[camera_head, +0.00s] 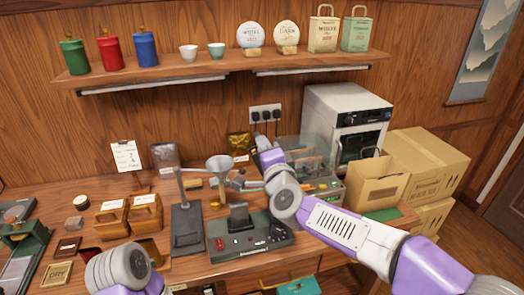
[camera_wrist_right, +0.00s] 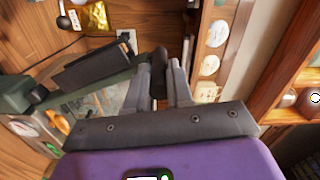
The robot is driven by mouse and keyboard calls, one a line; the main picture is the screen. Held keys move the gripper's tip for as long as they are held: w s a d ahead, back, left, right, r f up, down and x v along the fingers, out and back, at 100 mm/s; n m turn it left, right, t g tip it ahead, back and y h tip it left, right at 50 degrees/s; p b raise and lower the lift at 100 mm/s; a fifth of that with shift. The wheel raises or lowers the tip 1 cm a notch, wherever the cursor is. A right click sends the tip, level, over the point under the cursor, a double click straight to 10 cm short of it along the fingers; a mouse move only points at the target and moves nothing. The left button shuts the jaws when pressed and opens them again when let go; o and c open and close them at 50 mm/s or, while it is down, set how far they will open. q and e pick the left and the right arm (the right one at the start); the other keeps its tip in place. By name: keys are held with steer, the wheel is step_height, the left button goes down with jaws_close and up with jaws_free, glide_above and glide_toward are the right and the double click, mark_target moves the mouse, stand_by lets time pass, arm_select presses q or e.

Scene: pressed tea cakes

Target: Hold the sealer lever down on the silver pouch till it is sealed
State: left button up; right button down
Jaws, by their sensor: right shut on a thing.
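The sealer (camera_head: 325,186) is a grey-green machine with small lit controls and a clear-looking top, at the right of the bench behind my right arm. It also shows in the right wrist view, with a dark bar (camera_wrist_right: 95,62) along it. My right gripper (camera_head: 240,180) is left of the sealer. In the right wrist view, its fingers are shut on the black handle of the sealer lever (camera_wrist_right: 158,70). A silver-grey pouch (camera_head: 164,155) stands against the back wall. I cannot make out a pouch in the sealer. My left gripper is out of view.
A device with a red switch (camera_head: 250,236) and a dark stand (camera_head: 187,232) sit in front. A funnel (camera_head: 219,165) stands behind them. A gold pouch (camera_head: 238,142) leans at the back. A white oven (camera_head: 345,105) and cardboard boxes (camera_head: 428,165) fill the right.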

steer(key=c, duration=1)
jaws_free()
steer(key=v, duration=0.7)
steer(key=shift+s+d, duration=0.1)
steer(key=shift+s, duration=0.15)
